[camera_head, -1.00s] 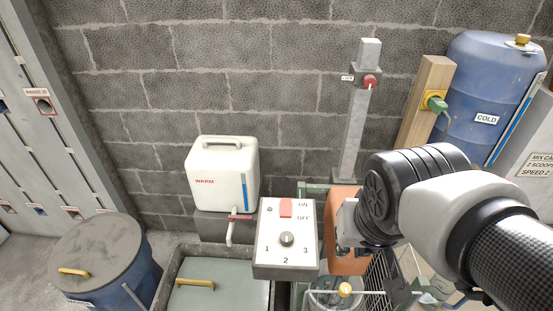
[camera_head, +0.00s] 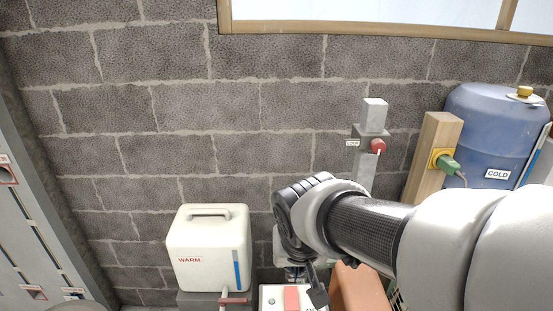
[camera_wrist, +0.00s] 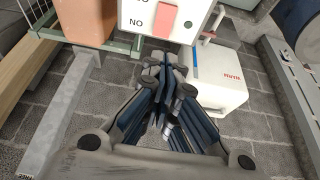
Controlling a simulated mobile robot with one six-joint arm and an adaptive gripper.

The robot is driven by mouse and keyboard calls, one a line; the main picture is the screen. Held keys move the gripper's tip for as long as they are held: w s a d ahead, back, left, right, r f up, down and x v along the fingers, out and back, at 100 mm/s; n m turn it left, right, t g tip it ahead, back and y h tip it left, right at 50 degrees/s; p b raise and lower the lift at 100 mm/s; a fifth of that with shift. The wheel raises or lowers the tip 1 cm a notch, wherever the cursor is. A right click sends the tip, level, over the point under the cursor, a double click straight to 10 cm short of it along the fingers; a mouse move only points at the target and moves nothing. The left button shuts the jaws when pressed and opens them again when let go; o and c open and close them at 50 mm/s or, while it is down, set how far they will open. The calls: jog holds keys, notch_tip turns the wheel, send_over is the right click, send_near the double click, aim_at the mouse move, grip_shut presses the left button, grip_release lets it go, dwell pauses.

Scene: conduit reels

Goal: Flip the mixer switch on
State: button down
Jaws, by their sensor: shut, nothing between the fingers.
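The mixer control box (camera_head: 270,298) is white and cut off by the bottom edge of the head view. Its red rocker switch (camera_head: 291,298) sits on its face. The wrist view shows the box (camera_wrist: 140,14) upside down, with the pinkish-red rocker (camera_wrist: 165,18) beside the ON lettering. I cannot tell which way the rocker is tipped. My gripper (camera_head: 297,273) is just above the box's top edge in the head view, partly hidden by my wrist. In the wrist view my gripper (camera_wrist: 162,72) is shut and empty, its tips apart from the switch.
A white WARM container (camera_head: 208,245) stands left of the box. An orange-brown block (camera_head: 358,290) is close on the right. A grey post with a red knob (camera_head: 377,146), a wooden post (camera_head: 432,165) and a blue COLD barrel (camera_head: 490,130) stand farther right.

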aim_at(290, 289)
jog(key=b+x, duration=0.4)
jog(key=x, duration=0.9)
jog(key=shift+w+f+b, duration=0.1)
jog(key=shift+f+b, duration=0.1)
jog(key=shift+b, duration=0.15)
jog(key=shift+w+p, duration=0.1)
jog(key=shift+p, duration=0.45)
jog(key=p, duration=0.1)
jog(key=g+p, duration=0.1)
jog(key=shift+w+f+p, duration=0.1)
jog(key=shift+w+p, duration=0.15)
jog(key=shift+p, duration=0.15)
jog(key=shift+w+f, duration=0.15)
jog(key=shift+f, duration=0.2)
jog(key=shift+s+r, duration=0.15)
jog(key=shift+s, duration=0.3)
jog(key=shift+s+r, duration=0.2)
jog(key=shift+s, duration=0.25)
